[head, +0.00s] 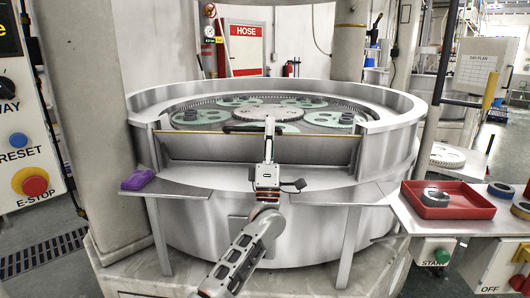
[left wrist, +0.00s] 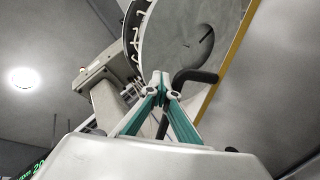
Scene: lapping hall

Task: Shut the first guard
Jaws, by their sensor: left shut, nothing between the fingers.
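The guard (head: 200,148) is a grey panel with a thin yellow edge in the gap at the front of the round lapping machine's rim (head: 390,125). Its exact tilt is hard to tell. A black bar handle (head: 240,129) shows at its upper edge and also in the left wrist view (left wrist: 195,77), close beside my fingertips. My left gripper (head: 269,121) is shut and empty, upright in front of the guard, overlapping the handle in the head view. I cannot tell whether it touches. In the left wrist view its teal fingers (left wrist: 161,77) meet at the tips. My right gripper is out of view.
Inside the machine, green carriers (head: 330,119) lie around a central gear (head: 268,113). A purple item (head: 138,179) lies on the left ledge. A red tray (head: 447,201) with a grey ring stands on the right shelf. A control panel with an E-stop button (head: 33,184) is at far left.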

